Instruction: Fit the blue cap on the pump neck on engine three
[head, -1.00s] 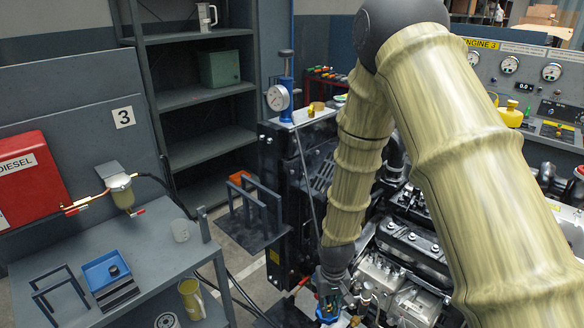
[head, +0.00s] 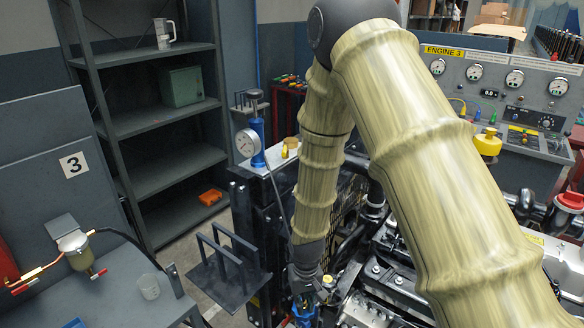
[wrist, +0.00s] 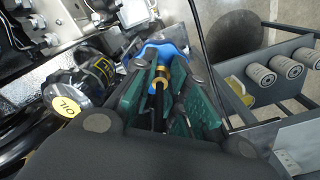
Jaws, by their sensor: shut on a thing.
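The blue cap (wrist: 165,50) is at the tips of my gripper (wrist: 163,74) in the wrist view, with the green-padded fingers closed on it. A brass fitting and dark stem show between the fingers. In the head view, my gripper (head: 305,298) hangs low beside the left side of engine three (head: 375,290), and a bit of the blue cap (head: 304,316) shows below it at the picture's bottom edge. The pump neck cannot be made out; my arm and gripper cover much of the engine. I cannot tell whether the cap touches anything below.
A yellow-marked OIL cap (wrist: 68,104) and black hoses lie left of my gripper. A rack with white filters (wrist: 260,76) is at the right. In the head view, a grey metal stand (head: 222,280) and a bench (head: 110,295) stand left of the engine.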

